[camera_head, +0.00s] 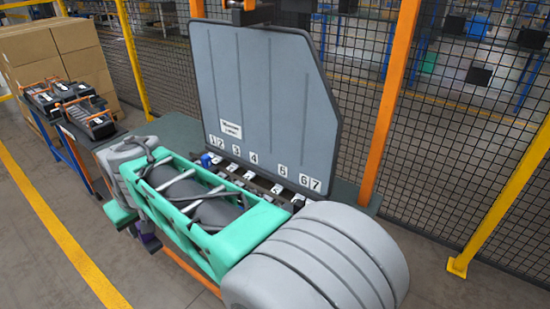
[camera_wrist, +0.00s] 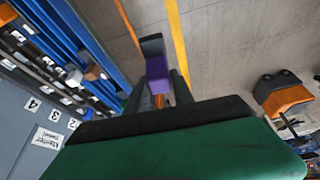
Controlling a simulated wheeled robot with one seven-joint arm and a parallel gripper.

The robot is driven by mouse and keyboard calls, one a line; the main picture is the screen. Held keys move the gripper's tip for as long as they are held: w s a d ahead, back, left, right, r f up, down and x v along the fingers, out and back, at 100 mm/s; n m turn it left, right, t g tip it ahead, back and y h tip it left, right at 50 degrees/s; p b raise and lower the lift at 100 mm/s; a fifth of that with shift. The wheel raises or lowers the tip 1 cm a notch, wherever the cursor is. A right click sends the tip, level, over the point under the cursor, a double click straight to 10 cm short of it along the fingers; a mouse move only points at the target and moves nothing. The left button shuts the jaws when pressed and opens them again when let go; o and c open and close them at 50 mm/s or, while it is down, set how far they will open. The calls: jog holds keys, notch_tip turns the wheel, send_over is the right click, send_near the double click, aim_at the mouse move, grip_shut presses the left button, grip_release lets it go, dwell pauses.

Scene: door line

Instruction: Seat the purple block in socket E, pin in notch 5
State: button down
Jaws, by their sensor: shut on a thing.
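The purple block (camera_wrist: 158,72) has a dark grey end and an orange pin at its near side. In the wrist view my gripper (camera_wrist: 158,92) is shut on it, with a dark finger at either side. In the head view a bit of the purple block (camera_head: 149,243) shows low at the left, below my arm, which hides most of my gripper. The socket row (camera_head: 250,182) runs along the foot of the grey panel (camera_head: 260,80), with number labels 1 to 7 above it. My arm covers part of the row. The letter of socket E cannot be read.
In the wrist view a brown block (camera_wrist: 93,72) sits in the socket rack at the left, apart from the held block. Black trays with orange handles (camera_head: 88,115) stand on a side table in front of cardboard boxes (camera_head: 60,50). A mesh fence (camera_head: 450,100) stands behind.

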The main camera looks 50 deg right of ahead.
jog(key=w+d+p, duration=0.3)
jog(key=d, duration=1.1)
jog(key=w+d+p, duration=0.2)
jog(key=w+d, duration=0.1)
jog(key=d, duration=1.1)
jog(key=s+d+f+n+p, duration=0.1)
jog(key=s+d, duration=0.1)
jog(key=d, duration=0.4)
jog(key=s+d+f, duration=0.2)
jog(key=s+d, duration=0.1)
jog(key=d, duration=0.3)
notch_tip(320, 180, down, 6)
jog(key=b, duration=0.4)
jog(key=shift+d+f, duration=0.2)
jog(key=shift+d, duration=0.1)
jog(key=shift+p, duration=0.3)
